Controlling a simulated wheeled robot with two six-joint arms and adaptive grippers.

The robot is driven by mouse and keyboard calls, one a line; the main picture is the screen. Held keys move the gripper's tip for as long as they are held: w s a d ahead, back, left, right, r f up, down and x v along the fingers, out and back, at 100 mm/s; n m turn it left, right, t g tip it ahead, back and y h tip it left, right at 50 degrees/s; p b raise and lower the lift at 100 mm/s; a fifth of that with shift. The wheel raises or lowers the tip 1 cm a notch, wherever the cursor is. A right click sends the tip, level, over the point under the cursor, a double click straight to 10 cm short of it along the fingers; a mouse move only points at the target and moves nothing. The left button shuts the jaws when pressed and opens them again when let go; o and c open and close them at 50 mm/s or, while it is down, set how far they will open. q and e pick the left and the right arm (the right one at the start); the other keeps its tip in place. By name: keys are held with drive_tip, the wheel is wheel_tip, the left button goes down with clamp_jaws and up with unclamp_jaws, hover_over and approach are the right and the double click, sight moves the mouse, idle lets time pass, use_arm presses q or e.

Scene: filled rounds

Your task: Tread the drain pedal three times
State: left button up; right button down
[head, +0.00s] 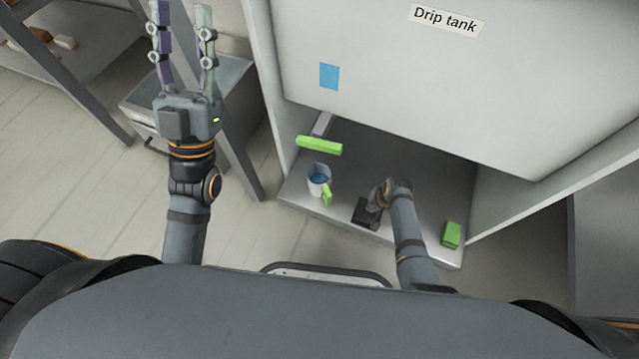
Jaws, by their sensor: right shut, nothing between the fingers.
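A green bar (319,145) on a grey lever sticks out at the back left of the recess under the white cabinet labelled "Drip tank"; it looks like the drain pedal. My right gripper (366,213) hangs over the grey shelf to the right of and nearer than the bar, apart from it. It is shut and empty; its fingers are mostly hidden under its own wrist. My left gripper (182,25) is raised at the upper left, fingers spread open and empty, well away from the pedal.
A mug (315,174) with blue contents and a green handle stands on the shelf (415,190) just in front of the bar. A green block (451,234) lies at the shelf's right front. A blue patch (329,76) marks the cabinet front (400,90). A grey bench stands left.

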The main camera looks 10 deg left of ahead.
drive_tip(key=shift+r, duration=0.25)
drive_tip(key=shift+r+p, duration=0.2)
drive_tip(key=shift+p, duration=0.25)
drive_tip(key=shift+r+p, duration=0.25)
drive_tip(key=shift+p, duration=0.05)
use_arm(q)
drive_tip(key=shift+w+f+n+g+y, duration=0.65)
drive_tip(key=shift+w+f+g, duration=1.35)
drive_tip(key=shift+f, duration=2.05)
drive_tip(key=shift+w+f+n+g+y, duration=0.65)
drive_tip(key=shift+w+f+g, duration=1.35)
drive_tip(key=shift+f, duration=2.05)
use_arm(e)
drive_tip(key=shift+r+p, duration=0.3)
drive_tip(key=shift+p, duration=0.05)
drive_tip(key=shift+r, duration=0.2)
drive_tip(key=shift+r+p, duration=0.15)
drive_tip(key=shift+p, duration=0.25)
drive_tip(key=shift+r, duration=0.2)
drive_tip(key=shift+r+p, duration=0.2)
drive_tip(key=shift+p, duration=0.25)
drive_tip(key=shift+r, duration=0.1)
use_arm(q)
drive_tip(key=s+f+g, duration=0.3)
drive_tip(key=f+g, duration=0.1)
drive_tip(key=f, duration=0.5)
drive_tip(key=s+f+g, duration=0.3)
drive_tip(key=f+g, duration=0.2)
drive_tip(key=f, duration=0.5)
drive_tip(key=shift+s, duration=0.35)
